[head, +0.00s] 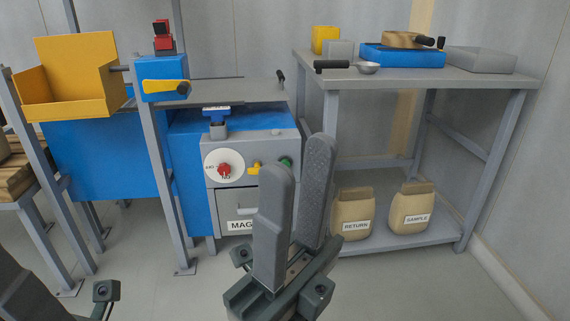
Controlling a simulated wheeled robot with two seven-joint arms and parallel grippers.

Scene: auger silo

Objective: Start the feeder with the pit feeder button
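A green button (287,161) sits on the upper right of the grey front panel (238,142) of a blue machine. A red knob (224,170) on a white dial and a yellow control (254,168) sit left of it. I cannot read any label naming the pit feeder button. My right gripper (298,158) points up in front of the panel, its fingers a little apart with nothing seen between them. Its fingertips appear close to the green button in the picture; I cannot tell the depth between them. Only part of my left gripper (22,290) shows at the lower left.
A grey table (400,88) at right carries a blue tray (402,58), a scoop and boxes. Sacks marked RETURN (351,210) and SAMPLE (411,202) stand on its lower shelf. A post with a blue box (160,77) and yellow handle stands left of the panel.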

